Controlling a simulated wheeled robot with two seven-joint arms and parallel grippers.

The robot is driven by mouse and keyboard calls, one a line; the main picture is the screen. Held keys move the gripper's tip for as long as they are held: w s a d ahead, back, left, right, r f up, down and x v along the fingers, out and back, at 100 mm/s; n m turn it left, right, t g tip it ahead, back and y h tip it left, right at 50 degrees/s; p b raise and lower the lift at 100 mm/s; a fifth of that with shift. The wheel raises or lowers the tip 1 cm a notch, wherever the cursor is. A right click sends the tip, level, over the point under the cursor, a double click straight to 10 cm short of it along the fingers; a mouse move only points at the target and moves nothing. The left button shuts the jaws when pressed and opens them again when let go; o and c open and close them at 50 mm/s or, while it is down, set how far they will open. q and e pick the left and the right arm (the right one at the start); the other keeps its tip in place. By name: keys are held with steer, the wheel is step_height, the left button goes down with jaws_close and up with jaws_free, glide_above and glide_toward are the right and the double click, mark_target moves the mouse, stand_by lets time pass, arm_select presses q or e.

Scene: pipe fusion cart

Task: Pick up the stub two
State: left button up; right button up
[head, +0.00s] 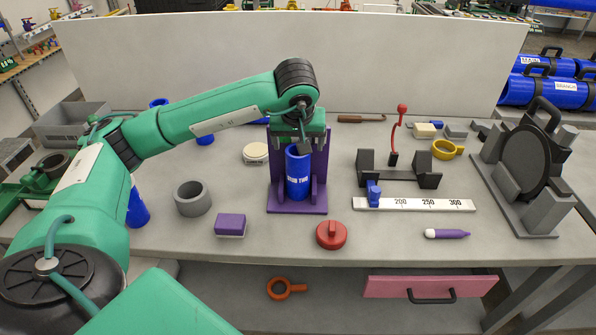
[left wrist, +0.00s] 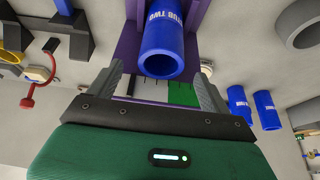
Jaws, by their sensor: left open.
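The stub two (head: 298,176) is a blue pipe piece with white lettering. It stands upright in a purple holder (head: 283,208) in the middle of the bench. In the left wrist view the stub two (left wrist: 164,42) shows its open end towards the camera, just beyond the fingers. My left gripper (head: 301,143) is at the top of the stub, with its fingers pointing down. In the left wrist view the left gripper (left wrist: 158,76) is open, with a finger on each side of the stub's line. I cannot tell whether the fingers touch it. My right gripper is not in view.
Blue pipes (head: 138,209) stand partly behind my left arm. A grey ring (head: 192,198), purple block (head: 230,225) and red cap (head: 331,235) lie near the holder. To the right are a black clamp with a red lever (head: 402,116), a white ruler (head: 420,204) and a grey stand (head: 510,204).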

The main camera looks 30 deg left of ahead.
mark_target(298, 173)
arm_select(q)
steer(key=shift+p+x, duration=0.7)
steer(key=shift+x, duration=1.6)
steer(key=shift+s, duration=0.15)
steer(key=c, duration=1.4)
steer(key=shift+c, duration=1.1)
steer(key=shift+r, duration=0.1)
